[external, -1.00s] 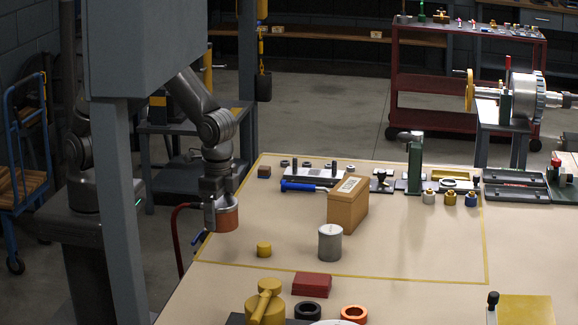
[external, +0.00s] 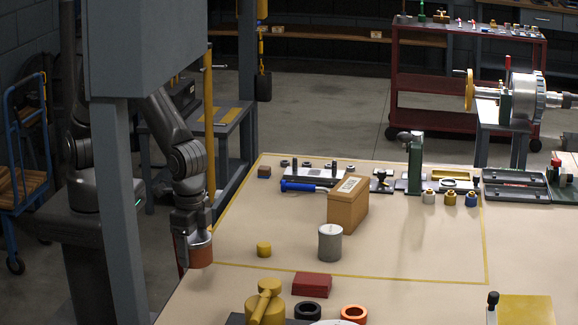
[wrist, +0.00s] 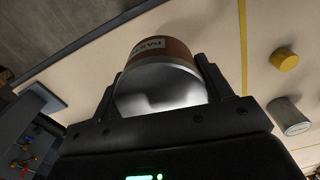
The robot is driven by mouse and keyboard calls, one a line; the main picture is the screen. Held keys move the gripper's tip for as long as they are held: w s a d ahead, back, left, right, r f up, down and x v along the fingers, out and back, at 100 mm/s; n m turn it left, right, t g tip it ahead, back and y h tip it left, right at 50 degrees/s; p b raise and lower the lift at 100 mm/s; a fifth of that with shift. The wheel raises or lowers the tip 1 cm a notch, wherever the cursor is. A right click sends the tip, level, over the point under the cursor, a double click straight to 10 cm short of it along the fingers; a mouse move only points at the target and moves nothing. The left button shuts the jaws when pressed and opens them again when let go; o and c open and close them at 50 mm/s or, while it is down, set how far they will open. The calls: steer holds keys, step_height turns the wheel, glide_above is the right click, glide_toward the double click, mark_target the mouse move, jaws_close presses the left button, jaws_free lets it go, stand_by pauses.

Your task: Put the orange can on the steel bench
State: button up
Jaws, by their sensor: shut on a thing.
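The orange can (external: 201,254) is held in my gripper (external: 193,228) near the left edge of the large tan table. In the wrist view the can (wrist: 165,50) sits between the two dark fingers of my gripper (wrist: 160,85), with its silver end toward the camera and part of a printed label showing. A grey metal bench (external: 226,128) with yellow marks on its top stands behind the table at the left; it looks like the steel bench, and my arm hides part of it. The can is apart from that bench.
The tan table (external: 420,245) holds a grey can (external: 330,243), a yellow cylinder (external: 264,249), a brown box (external: 347,208) and a red block (external: 311,285). A grey post (external: 120,210) stands in front of my arm. A blue trolley (external: 25,150) is far left.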

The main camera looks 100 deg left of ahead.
glide_above(223, 286)
step_height(223, 286, down, 4)
steer(key=shift+d+r, duration=0.1)
steer(key=shift+r, duration=0.05)
steer(key=shift+f, duration=2)
steer(key=shift+f, duration=0.1)
steer(key=o, duration=1.3)
steer(key=shift+c, duration=0.2)
